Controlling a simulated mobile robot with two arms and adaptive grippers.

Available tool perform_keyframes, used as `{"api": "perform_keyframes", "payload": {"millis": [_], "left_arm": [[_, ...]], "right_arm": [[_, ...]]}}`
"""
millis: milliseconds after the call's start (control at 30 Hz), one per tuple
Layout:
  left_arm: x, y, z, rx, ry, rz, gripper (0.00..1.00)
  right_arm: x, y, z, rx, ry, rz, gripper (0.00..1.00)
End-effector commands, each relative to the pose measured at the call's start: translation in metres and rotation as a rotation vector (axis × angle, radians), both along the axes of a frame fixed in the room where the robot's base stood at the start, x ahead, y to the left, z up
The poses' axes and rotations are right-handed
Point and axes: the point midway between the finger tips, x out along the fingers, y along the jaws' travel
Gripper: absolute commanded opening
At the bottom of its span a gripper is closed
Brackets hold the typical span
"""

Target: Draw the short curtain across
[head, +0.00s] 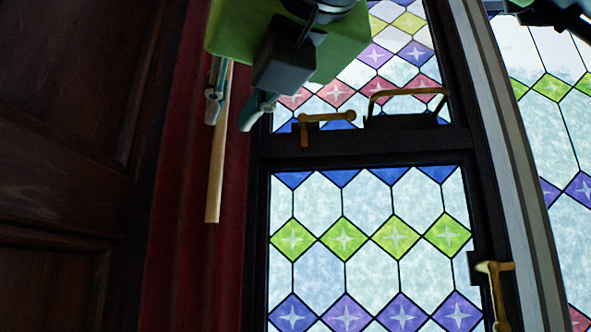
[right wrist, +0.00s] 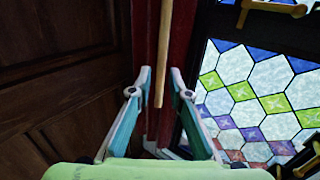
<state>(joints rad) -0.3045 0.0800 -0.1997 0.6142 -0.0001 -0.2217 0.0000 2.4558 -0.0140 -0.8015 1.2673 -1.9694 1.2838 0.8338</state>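The short curtain is a narrow dark red strip of cloth (head: 180,190) hanging between the wood panelling and the stained-glass window; it also shows in the right wrist view (right wrist: 178,40). A pale wooden rod (head: 215,185) hangs in front of it, its lower end free. My right gripper (head: 230,110) is open, its fingers spread. In the right wrist view, the rod (right wrist: 163,50) shows in the gap between the fingertips, with no finger seen pressing on it. The rod's upper part is hidden behind the gripper in the head view. My left gripper is not seen.
Dark wood panelling (head: 60,150) stands at left. A dark-framed window (head: 365,250) with coloured panes is at right, with brass handles (head: 328,118) and a bar-shaped pull (head: 405,92) projecting from it. Another brass handle (head: 495,290) is lower right.

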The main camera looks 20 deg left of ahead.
Motion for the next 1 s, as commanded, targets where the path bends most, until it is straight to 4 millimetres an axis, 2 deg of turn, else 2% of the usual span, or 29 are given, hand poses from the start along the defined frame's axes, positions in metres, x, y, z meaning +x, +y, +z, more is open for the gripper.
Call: {"api": "perform_keyframes", "payload": {"millis": [33,100,400,833,867,900,1000], "left_arm": [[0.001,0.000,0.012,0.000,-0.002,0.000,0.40],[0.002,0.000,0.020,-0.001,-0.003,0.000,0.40],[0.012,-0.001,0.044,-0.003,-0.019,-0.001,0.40],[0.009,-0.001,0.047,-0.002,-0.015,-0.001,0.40],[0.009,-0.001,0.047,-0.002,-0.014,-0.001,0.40],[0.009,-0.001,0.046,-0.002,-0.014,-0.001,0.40],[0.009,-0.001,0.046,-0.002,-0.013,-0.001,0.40]], "right_arm": [[0.009,0.010,0.004,-0.003,0.004,0.000,0.18],[0.019,0.021,0.005,-0.003,0.004,0.001,0.18],[0.051,0.056,0.003,-0.001,0.004,0.000,0.18],[0.059,0.063,0.000,0.001,0.001,-0.001,0.18],[0.059,0.063,0.000,0.001,0.001,-0.001,0.13],[0.059,0.063,0.000,0.001,0.001,-0.001,0.02],[0.059,0.063,0.000,0.000,0.001,-0.001,0.00]]}}
